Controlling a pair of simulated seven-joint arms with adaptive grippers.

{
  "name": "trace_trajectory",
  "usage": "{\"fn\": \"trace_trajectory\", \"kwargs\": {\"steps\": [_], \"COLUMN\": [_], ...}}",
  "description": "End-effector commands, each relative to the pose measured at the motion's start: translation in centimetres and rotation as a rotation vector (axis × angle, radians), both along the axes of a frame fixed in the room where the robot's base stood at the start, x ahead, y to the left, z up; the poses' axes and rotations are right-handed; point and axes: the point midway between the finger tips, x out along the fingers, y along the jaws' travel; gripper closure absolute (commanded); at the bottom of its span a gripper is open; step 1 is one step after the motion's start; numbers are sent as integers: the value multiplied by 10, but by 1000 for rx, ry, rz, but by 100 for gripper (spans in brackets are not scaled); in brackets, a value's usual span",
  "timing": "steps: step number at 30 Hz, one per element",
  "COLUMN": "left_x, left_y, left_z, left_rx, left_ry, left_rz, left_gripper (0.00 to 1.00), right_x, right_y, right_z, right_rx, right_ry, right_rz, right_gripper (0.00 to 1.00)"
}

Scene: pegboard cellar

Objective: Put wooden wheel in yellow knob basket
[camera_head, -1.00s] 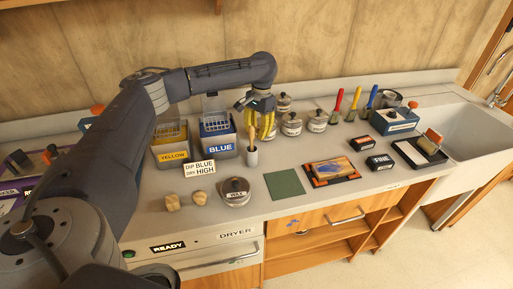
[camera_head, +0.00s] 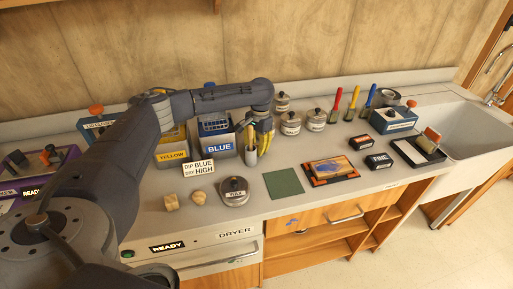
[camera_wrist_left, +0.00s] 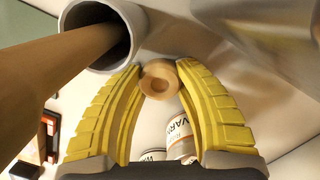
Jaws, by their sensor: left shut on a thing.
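My left gripper (camera_head: 264,147) has yellow fingers and is low over the counter, just right of a grey cup with a wooden handle in it (camera_head: 251,157). In the left wrist view the fingers are shut on the small wooden wheel (camera_wrist_left: 158,80), a pale disc with a central hole, held at the fingertips. The wheel cannot be made out in the head view. The bin labelled YELLOW (camera_head: 171,157) stands left of the gripper; a yellowish basket (camera_head: 181,136) shows partly in it behind my arm, its knob hidden. My right gripper is out of view.
The BLUE bin (camera_head: 219,150) stands between the yellow bin and the cup. The cup (camera_wrist_left: 97,36) is very close to the fingers. A sign (camera_head: 198,168), two wooden pieces (camera_head: 171,202) and a lidded jar (camera_head: 234,191) stand in front. Jars (camera_head: 290,124) stand to the right.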

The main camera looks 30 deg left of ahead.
Motion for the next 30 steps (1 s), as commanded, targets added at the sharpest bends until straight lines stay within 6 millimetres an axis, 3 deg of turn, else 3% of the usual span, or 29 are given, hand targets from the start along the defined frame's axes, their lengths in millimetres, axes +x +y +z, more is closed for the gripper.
{"fn": "trace_trajectory", "kwargs": {"steps": [9, 10, 15, 24, 30], "left_x": [0, 0, 0, 0, 3], "left_y": [0, -1, -1, 0, -1], "left_z": [-3, -2, -2, 1, 23], "left_rx": [-1, -1, -1, 0, -1], "left_ry": [0, 0, 0, -1, -4], "left_rz": [0, 0, 0, 0, 0], "left_gripper": [83, 62, 44, 44, 44], "right_x": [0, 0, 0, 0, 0], "right_y": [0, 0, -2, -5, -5], "right_z": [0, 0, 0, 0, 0], "right_rx": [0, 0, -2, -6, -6], "right_ry": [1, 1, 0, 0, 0], "right_rz": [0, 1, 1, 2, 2], "right_gripper": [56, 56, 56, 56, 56]}}
